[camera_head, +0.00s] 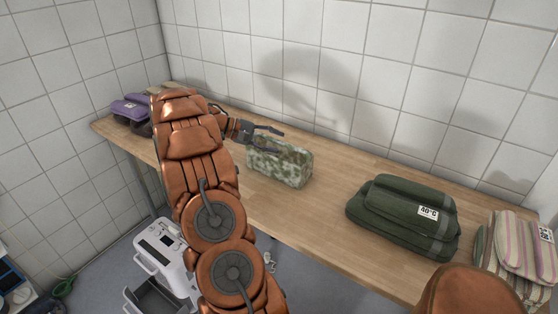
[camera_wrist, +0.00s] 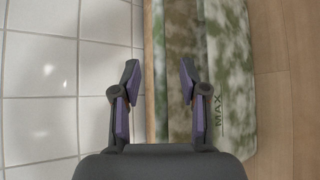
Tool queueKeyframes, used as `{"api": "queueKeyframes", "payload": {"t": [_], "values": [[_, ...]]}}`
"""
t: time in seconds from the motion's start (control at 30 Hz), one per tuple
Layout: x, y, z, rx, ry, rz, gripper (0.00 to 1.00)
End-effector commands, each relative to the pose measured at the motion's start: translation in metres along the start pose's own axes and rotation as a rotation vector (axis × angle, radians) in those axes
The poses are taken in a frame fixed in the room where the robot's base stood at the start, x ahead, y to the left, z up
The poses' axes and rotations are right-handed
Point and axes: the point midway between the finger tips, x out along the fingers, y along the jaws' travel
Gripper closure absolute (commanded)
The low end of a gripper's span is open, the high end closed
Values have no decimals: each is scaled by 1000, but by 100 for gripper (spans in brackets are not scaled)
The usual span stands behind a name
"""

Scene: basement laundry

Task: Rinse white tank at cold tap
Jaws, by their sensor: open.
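A box-shaped tank (camera_head: 283,163), pale with heavy green-brown mottling, lies on the wooden bench near the back wall. In the wrist view the tank (camera_wrist: 228,85) fills the right centre and bears the word MAX on its lighter side strip. My gripper (camera_head: 266,141) is open and empty at the tank's back left. In the wrist view its fingers (camera_wrist: 159,72) are spread, the right one over the tank and the left one over the wall tiles and bench edge. I cannot tell whether either finger touches the tank. No tap shows.
The bench (camera_head: 310,210) also carries a dark green folded bundle (camera_head: 405,215) labelled 40°C, a striped bundle (camera_head: 522,245) at right, and purple items (camera_head: 131,108) at far left. A white machine (camera_head: 158,250) with an open drawer stands below. Tiled wall (camera_head: 390,60) is close behind.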

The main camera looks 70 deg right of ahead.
Motion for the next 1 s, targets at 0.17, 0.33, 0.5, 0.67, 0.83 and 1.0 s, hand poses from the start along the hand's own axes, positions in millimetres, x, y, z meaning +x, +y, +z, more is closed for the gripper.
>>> {"api": "queueKeyframes", "payload": {"t": [0.17,0.33,0.5,0.67,0.83,1.0], "values": [[20,0,0,-1,2,1,57],[21,0,-1,0,3,1,57],[21,0,-1,0,3,1,68],[21,0,0,0,2,1,85],[21,0,0,0,2,1,100],[21,0,0,0,2,1,100]]}}
